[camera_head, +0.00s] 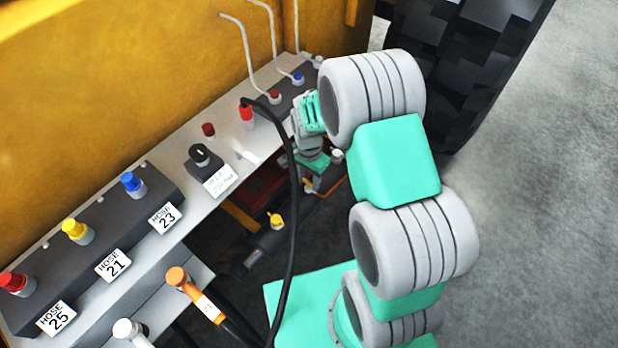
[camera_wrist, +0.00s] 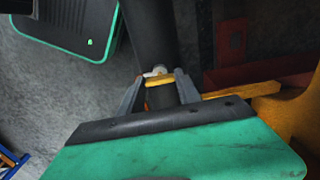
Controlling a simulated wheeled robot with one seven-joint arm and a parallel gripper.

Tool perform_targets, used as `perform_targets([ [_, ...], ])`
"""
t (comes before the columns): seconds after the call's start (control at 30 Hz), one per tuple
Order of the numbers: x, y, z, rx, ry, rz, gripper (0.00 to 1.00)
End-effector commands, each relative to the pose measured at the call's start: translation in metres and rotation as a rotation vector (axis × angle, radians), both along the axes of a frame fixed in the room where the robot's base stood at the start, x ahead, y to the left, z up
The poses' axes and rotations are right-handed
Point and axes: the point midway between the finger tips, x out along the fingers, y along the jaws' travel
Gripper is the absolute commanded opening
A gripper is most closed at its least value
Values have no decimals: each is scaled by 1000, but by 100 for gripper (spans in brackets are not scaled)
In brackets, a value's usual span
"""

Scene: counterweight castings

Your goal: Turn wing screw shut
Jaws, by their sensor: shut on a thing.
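In the wrist view my gripper (camera_wrist: 159,88) has its two grey fingers on either side of a small yellow wing-shaped piece (camera_wrist: 158,82), which I take for the wing screw. The fingers are shut on it. A small pale knob shows just beyond it, and a thick dark cylinder (camera_wrist: 150,35) runs up behind. In the head view my gripper (camera_head: 313,183) is low beside the bench, right of the black hose; its fingertips and what they hold are hard to make out. A yellow fitting (camera_head: 276,220) sits on a dark cylinder (camera_head: 268,243) to its lower left.
A bench (camera_head: 170,120) carries hose couplings and labels for HOSE 23, 21 and 25. A black hose (camera_head: 293,230) hangs close to my arm's left. An orange-tipped hose (camera_head: 190,287) lies at the front. A large black tyre (camera_head: 460,60) stands behind; floor at right is clear.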

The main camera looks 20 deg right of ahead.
Motion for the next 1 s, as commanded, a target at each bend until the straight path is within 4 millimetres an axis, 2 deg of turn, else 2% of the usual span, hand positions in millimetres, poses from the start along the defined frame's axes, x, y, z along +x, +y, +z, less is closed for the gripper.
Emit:
perform_targets([
  [0.03, 3, 0, 2, 0, -9, 1, 0],
  [0.07, 3, 0, 2, 0, -9, 1, 42],
  [0.3, 2, 0, 1, 1, -4, 1, 61],
  [0.53, 1, 0, 1, 0, -2, 1, 62],
  [0.63, 2, 0, 8, 0, -5, 1, 62],
  [0.9, 2, 0, 60, 0, -7, 1, 62],
  [1.0, 2, 0, 73, 0, -5, 1, 62],
])
